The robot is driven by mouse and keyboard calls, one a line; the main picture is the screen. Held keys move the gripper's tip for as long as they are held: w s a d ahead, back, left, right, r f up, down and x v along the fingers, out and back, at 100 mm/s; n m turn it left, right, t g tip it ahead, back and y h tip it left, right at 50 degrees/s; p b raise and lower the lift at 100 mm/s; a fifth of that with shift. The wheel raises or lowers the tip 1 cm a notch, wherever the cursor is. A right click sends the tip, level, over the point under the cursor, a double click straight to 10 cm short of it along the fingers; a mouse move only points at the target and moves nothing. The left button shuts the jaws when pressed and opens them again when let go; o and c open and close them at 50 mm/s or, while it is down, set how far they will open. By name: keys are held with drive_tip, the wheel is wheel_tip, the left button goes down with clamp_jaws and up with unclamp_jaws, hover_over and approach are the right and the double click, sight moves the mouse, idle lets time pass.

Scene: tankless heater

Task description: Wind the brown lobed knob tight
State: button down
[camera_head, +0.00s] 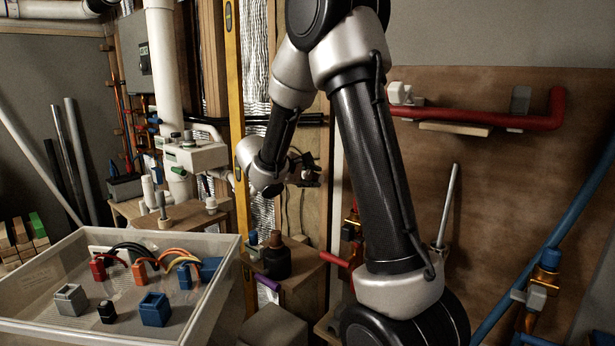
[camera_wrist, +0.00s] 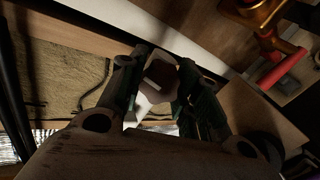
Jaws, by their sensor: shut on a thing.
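My gripper (camera_wrist: 160,80) fills the middle of the wrist view, with its two dark fingers closed around a dull brown, blocky thing. This looks like the brown lobed knob (camera_wrist: 161,72), held between the fingertips. Its end face and part of its outline show, but the fingers hide its sides. What it is fixed to, and how tight it is, cannot be told. In the head view my gripper (camera_head: 308,172) is small and dark, in front of the plywood panel. The knob cannot be made out there.
A dark bottle with a brown top (camera_head: 277,258) stands on a wooden box below my gripper. A red-handled valve (camera_head: 338,259) is to its right. A clear-sided tray (camera_head: 215,290) with wired connectors is at front left. A yellow level (camera_head: 234,110) stands upright left of my arm.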

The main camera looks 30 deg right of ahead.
drive_tip(key=m, duration=0.6)
drive_tip(key=shift+m, duration=0.4)
drive_tip(key=c, duration=1.2)
unclamp_jaws()
drive_tip(key=shift+c, duration=0.2)
drive_tip(key=n, duration=0.6)
